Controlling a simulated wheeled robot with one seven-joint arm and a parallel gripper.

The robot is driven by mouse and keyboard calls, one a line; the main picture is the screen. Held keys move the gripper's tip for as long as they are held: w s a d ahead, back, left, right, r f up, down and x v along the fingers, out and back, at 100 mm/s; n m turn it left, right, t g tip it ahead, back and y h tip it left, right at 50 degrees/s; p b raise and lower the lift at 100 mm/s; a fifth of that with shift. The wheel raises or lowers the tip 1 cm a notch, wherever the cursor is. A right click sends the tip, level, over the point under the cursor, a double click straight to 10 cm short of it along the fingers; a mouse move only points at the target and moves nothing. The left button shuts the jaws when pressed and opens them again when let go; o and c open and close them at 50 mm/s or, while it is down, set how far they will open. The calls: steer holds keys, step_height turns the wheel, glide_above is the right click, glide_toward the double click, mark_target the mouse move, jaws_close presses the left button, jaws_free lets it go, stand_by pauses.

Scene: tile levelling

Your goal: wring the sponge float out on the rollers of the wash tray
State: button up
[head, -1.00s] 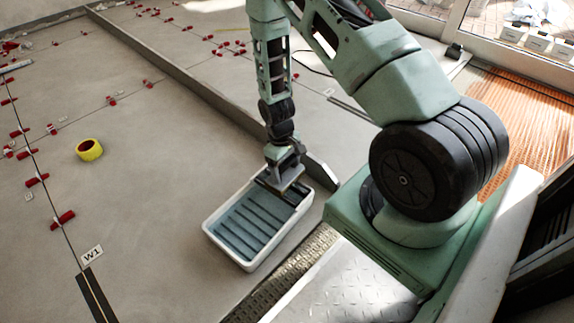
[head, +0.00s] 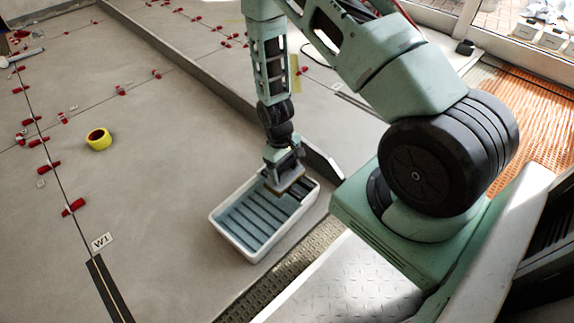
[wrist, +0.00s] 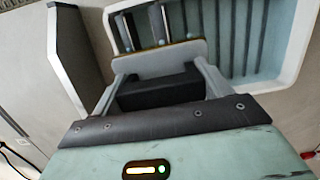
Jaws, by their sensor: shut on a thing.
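The wash tray (head: 222,246) is a white-rimmed tub with a blue ribbed inside, on the floor below my arm. My gripper (head: 284,163) is above that end, shut on the sponge float (head: 290,186), a flat board with a tan edge. In the wrist view the float (wrist: 160,60) is just beyond the fingers of my gripper (wrist: 162,88), overlapping the bars. I cannot tell whether it touches the rollers. Its underside is hidden.
A yellow tape roll (head: 99,139) stands on the grey floor at the left. Several red levelling clips (head: 74,207) line the tile joints. A low raised edge (head: 215,90) runs behind the tray. An orange mat (head: 532,125) lies at the right. Open floor lies left of the tray.

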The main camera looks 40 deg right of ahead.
steer(key=shift+s+a+f, duration=0.1)
steer(key=shift+a, duration=0.7)
steer(key=shift+w+d+r+p, duration=0.15)
steer(key=shift+d+p, duration=0.25)
steer(key=shift+d, duration=0.55)
steer(key=shift+w+d+r+p, duration=0.1)
steer(key=shift+d+p, duration=0.25)
steer(key=shift+d, duration=0.75)
steer(key=shift+d+f, duration=0.1)
